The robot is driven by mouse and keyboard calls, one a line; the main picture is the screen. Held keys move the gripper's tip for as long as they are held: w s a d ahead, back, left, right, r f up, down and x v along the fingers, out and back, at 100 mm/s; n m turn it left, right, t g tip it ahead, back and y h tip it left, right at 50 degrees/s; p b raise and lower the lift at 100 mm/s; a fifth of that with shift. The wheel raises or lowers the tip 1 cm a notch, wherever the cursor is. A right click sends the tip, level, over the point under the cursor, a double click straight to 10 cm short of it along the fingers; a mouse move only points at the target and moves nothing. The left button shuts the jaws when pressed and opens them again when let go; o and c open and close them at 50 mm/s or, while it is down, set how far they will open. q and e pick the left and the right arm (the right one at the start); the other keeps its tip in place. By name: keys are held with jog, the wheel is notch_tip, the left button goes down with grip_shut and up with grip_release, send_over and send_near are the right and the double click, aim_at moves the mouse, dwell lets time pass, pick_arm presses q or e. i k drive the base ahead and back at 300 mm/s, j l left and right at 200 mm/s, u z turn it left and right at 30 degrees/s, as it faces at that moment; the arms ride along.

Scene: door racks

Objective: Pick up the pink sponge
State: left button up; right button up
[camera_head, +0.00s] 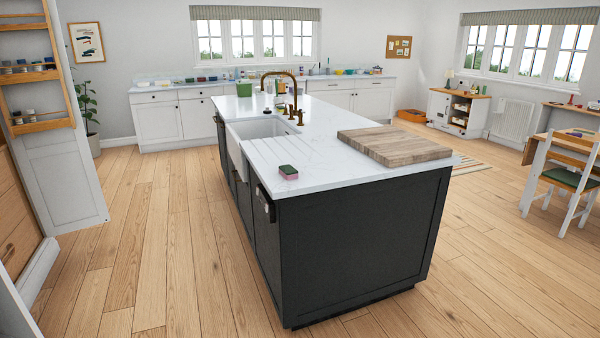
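A small sponge (288,172) lies on the white top of the kitchen island (315,173), close to its near left corner. Its side looks pink and its top looks dark green. It lies just in front of the drainer grooves beside the sink (262,128). Nothing touches or covers it. Neither of my grippers shows in the head view.
A wooden chopping board (393,145) lies on the island's right part, and a brass tap (283,90) stands behind the sink. Wooden floor (150,240) is clear left of the island. An open door with racks (55,125) stands at far left; a chair (565,180) is at right.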

aim_at(288, 171)
jog(key=i+l, duration=1)
jog(key=l, duration=0.25)
jog(key=i+l, duration=0.5)
jog(key=i+l+u, duration=0.1)
jog(key=i+l, duration=0.4)
jog(key=l, duration=0.25)
